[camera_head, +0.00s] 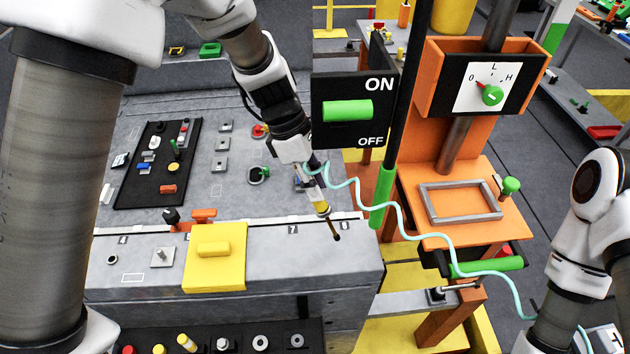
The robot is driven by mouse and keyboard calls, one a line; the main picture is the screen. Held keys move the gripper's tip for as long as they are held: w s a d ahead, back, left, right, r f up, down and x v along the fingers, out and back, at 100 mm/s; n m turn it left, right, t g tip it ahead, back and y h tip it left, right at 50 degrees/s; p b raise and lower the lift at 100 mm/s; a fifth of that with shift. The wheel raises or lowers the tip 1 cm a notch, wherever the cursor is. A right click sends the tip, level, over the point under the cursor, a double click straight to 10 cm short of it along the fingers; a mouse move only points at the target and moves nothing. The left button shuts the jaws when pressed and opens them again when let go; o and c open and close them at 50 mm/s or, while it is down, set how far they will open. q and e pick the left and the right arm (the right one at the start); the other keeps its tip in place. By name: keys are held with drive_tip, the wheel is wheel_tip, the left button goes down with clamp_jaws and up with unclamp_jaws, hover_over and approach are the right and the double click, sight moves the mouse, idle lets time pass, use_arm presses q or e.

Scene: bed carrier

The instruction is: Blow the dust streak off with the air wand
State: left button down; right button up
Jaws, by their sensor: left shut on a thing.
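My left gripper (309,178) is shut on the air wand (322,207), which has a yellow-brown body and a dark, thin nozzle. The wand tilts down to the right, with its tip above the front edge of the grey bench (285,255). A pale teal hose (400,215) runs from the wand to the lower right. I cannot make out a dust streak on the surfaces. My right arm shows at the right edge, but its gripper is not visible.
A yellow block (214,250) sits on the bench front. A black tray (158,165) of small parts lies behind. To the right stand a black ON/OFF switch panel (352,85), an orange dial box (485,85) and an orange plate with a grey frame (459,201).

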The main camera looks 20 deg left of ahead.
use_arm(q)
wheel_tip(320, 180, up, 6)
drive_tip(key=shift+f, duration=0.1)
drive_tip(key=c, duration=1.7)
unclamp_jaws()
clamp_jaws()
